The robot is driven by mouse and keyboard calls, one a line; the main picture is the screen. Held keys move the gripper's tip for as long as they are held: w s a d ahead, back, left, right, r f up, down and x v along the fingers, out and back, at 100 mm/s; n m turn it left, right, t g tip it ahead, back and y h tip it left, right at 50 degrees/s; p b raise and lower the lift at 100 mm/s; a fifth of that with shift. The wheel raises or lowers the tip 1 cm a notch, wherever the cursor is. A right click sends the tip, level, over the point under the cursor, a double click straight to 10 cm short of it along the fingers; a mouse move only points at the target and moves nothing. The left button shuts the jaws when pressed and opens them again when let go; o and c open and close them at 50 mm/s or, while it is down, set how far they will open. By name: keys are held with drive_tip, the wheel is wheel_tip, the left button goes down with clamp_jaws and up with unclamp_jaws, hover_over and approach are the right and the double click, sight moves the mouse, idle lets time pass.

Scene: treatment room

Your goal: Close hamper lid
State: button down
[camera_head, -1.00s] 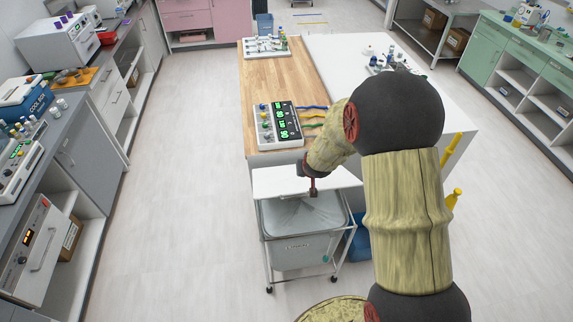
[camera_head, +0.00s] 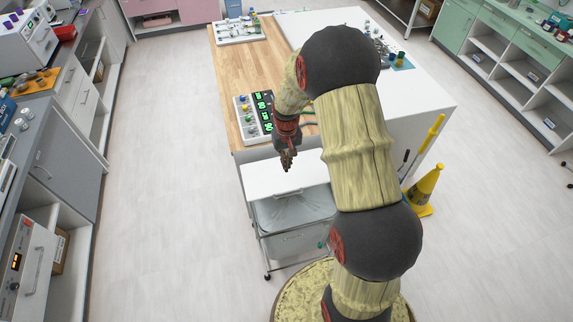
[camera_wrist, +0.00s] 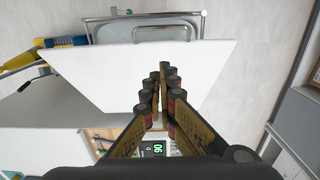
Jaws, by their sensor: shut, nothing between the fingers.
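The hamper (camera_head: 297,245) is a wheeled metal frame with a grey body and a liner, in front of the wooden-topped table. Its white lid (camera_head: 262,182) is a flat panel at the back, with a handle along its front edge. The lid stands raised, and the liner opening shows below it. The wrist view shows the lid (camera_wrist: 95,75) and its handle, with part of the hamper (camera_wrist: 110,33) beyond. My gripper (camera_head: 287,160) is shut and empty, over the lid's rear part in the head view. Whether it touches the lid I cannot tell.
The table (camera_head: 226,75) behind the hamper bears a device with green displays (camera_head: 262,112). A yellow cone (camera_head: 424,190) stands to the right. A grey counter (camera_head: 62,165) runs along the left, with clear floor (camera_head: 165,190) between.

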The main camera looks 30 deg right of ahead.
drive_tip(key=p, duration=0.1)
approach(289, 192)
drive_tip(key=shift+w+d+f, duration=0.15)
drive_tip(key=shift+w+f, duration=0.15)
drive_tip(key=shift+w, duration=0.35)
drive_tip(key=shift+w+d+f, duration=0.15)
drive_tip(key=shift+w+f, duration=0.1)
drive_tip(key=shift+w, duration=0.35)
drive_tip(key=shift+s+a+f+p, duration=0.25)
drive_tip(key=shift+s+f+p, duration=0.5)
drive_tip(key=shift+s+f, duration=0.35)
drive_tip(key=shift+s+a+f, duration=0.1)
drive_tip(key=shift+s+f, duration=0.1)
drive_tip(key=shift+f, duration=0.35)
